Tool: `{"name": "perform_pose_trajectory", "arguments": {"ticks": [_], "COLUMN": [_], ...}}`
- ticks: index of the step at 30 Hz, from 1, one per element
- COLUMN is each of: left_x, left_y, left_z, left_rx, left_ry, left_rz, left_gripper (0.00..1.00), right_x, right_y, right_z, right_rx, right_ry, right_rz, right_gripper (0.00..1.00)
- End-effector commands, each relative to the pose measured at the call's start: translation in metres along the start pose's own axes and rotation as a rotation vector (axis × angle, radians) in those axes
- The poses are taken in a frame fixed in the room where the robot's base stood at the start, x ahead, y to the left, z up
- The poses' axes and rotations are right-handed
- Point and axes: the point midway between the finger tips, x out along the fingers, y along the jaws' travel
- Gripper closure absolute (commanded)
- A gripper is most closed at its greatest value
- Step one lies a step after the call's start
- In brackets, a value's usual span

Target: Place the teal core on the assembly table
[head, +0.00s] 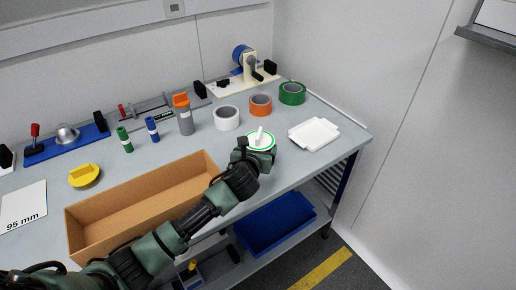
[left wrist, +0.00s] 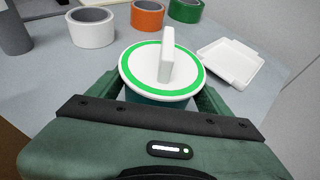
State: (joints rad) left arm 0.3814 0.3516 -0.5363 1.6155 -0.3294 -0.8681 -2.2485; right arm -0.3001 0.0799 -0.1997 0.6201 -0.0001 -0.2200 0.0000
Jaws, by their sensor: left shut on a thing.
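My left gripper (head: 254,149) is shut on the teal core, with one finger on each side of its body in the left wrist view. The core has a teal body (left wrist: 158,98) under a round white top (head: 263,142) with a green ring and an upright white tab. The top also shows in the left wrist view (left wrist: 140,72). The core looks upright, over the right part of the grey assembly table (head: 222,146). I cannot tell whether its base touches the table, as the top and gripper hide it. My right gripper is not in view.
A white tray (head: 314,134) lies right of the core. White (head: 227,118), orange (head: 260,105) and green (head: 292,93) tape rolls stand behind. A blue bin (head: 275,225) sits below.

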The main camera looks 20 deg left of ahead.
Motion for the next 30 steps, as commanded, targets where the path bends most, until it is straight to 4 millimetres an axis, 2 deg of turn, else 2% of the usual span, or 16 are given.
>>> {"name": "perform_pose_trajectory", "arguments": {"ticks": [2, 3, 4, 5, 13, 16, 30], "left_x": [0.001, 0.001, 0.001, 0.001, 0.0, -0.009, -0.101], "left_y": [0.0, 0.0, 0.0, 0.0, 0.0, 0.0, 0.0], "left_z": [-0.002, -0.002, -0.002, -0.002, 0.0, 0.0, 0.001], "left_rx": [0.002, 0.002, 0.002, 0.001, 0.0, 0.001, 0.001], "left_ry": [-0.001, 0.0, 0.0, 0.0, 0.0, 0.001, 0.0], "left_rz": [0.0, 0.0, 0.0, 0.0, 0.0, 0.0, -0.001], "left_gripper": [0.89, 0.12, 0.04, 0.0, 0.0, 0.0, 0.0], "right_x": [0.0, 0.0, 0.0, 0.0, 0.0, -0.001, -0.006], "right_y": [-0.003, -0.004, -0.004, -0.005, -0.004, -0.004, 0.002], "right_z": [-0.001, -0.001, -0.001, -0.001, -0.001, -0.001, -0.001], "right_rx": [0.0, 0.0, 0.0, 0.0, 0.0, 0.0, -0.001], "right_ry": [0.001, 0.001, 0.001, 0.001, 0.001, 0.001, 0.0], "right_rz": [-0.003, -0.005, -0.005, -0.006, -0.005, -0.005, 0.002], "right_gripper": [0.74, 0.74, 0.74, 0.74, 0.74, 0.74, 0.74]}}
